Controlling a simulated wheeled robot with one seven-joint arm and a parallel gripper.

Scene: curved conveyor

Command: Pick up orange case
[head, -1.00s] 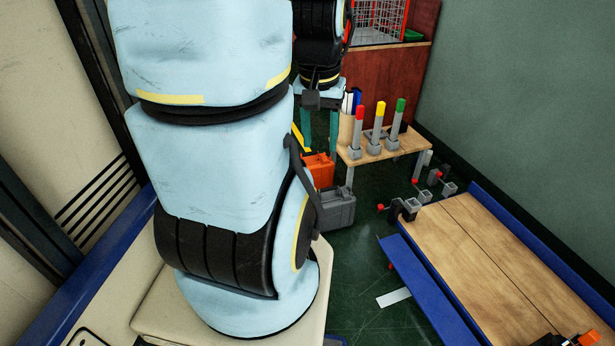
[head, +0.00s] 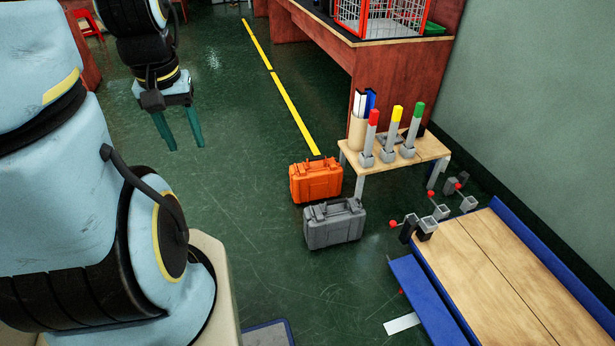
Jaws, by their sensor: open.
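The orange case (head: 316,182) stands upright on the green floor in the head view, near the middle, with its handle on top. It is in full view except where a grey case in front covers a little of its lower edge. My gripper (head: 181,146) hangs at the upper left with its two teal fingers pointing down. The fingers are apart and nothing is between them. In the picture the gripper is left of the orange case and clear of it.
A grey case (head: 335,224) stands right in front of the orange one. A small wooden table (head: 425,150) with red, yellow and green-topped posts is just to the right. A wood-topped conveyor (head: 480,262) with blue sides fills the lower right. The floor (head: 215,95) left of the orange case is clear.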

